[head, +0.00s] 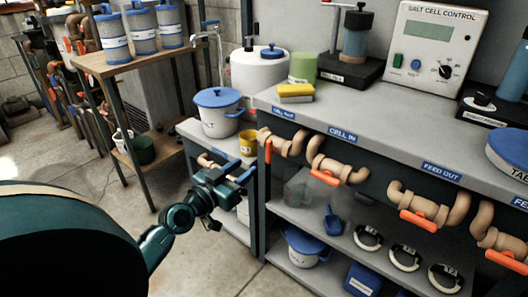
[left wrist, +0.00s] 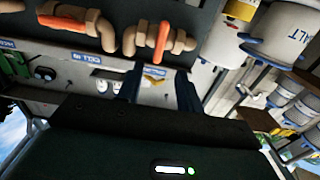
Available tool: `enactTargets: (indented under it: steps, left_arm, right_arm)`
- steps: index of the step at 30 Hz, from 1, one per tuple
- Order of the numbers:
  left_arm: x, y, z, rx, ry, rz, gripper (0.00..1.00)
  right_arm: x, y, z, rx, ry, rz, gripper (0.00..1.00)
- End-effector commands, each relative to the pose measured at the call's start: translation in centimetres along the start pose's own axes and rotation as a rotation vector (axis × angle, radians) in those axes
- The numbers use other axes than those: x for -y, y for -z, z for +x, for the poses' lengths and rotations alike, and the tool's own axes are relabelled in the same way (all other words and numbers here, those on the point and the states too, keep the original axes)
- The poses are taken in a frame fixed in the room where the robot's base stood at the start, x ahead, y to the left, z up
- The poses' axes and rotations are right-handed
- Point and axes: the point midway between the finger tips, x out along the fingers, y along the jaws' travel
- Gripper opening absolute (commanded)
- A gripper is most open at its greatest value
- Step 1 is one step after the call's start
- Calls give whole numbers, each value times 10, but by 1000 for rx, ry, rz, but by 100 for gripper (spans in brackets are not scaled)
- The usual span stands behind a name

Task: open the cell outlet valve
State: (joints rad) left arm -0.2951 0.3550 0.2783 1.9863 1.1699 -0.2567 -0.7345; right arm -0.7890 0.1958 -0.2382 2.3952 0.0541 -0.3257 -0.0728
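A row of tan pipe valves with orange handles runs under the front edge of the grey bench. The leftmost valve (head: 284,144) sits below a blue label (head: 284,113) too small to read surely, left of the CELL IN label (head: 343,134). Its orange handle (head: 268,151) hangs down, crosswise to its pipe. That handle also shows in the left wrist view (left wrist: 162,40). The CELL IN valve handle (head: 325,178) lies along its pipe. My left gripper (head: 241,172) is open and empty, left of and below the leftmost handle, apart from it. My right gripper is out of view.
Two more orange-handled valves (head: 418,220) continue right. A SALT bucket (head: 217,112) and yellow cup (head: 248,143) stand on a lower stand left of the bench. Shelves below hold a scoop (head: 333,220) and bucket (head: 304,246). Open concrete floor lies left.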

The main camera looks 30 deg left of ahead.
Motion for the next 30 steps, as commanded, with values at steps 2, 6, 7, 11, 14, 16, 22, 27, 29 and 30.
enactTargets:
  steps: [2, 6, 7, 11, 14, 16, 22, 27, 29, 30]
  left_arm:
    - [0, 2, 17, -4, 0, -4, 36]
    - [0, 2, 43, -4, 0, -4, 36]
    - [0, 1, 48, -2, 0, -4, 36]
    - [-1, 0, 68, -1, -1, -3, 36]
    - [-1, 0, 78, 0, -1, -2, 36]
    - [-1, 0, 83, 1, -1, -2, 36]
    - [-1, -1, 87, 2, -2, 0, 36]
    - [-1, -1, 87, 2, -2, 0, 36]
    - [-1, -1, 87, 2, -2, 0, 31]
    - [-1, -1, 87, 2, -2, -1, 27]
  right_arm:
    - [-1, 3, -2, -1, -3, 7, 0]
    - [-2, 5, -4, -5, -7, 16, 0]
    - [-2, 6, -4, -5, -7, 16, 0]
    - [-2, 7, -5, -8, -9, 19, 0]
    - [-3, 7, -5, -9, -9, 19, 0]
    - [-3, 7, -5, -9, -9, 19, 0]
    - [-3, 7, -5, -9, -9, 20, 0]
    - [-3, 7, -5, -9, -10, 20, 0]
    - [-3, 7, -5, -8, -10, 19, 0]
    - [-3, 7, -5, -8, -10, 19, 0]
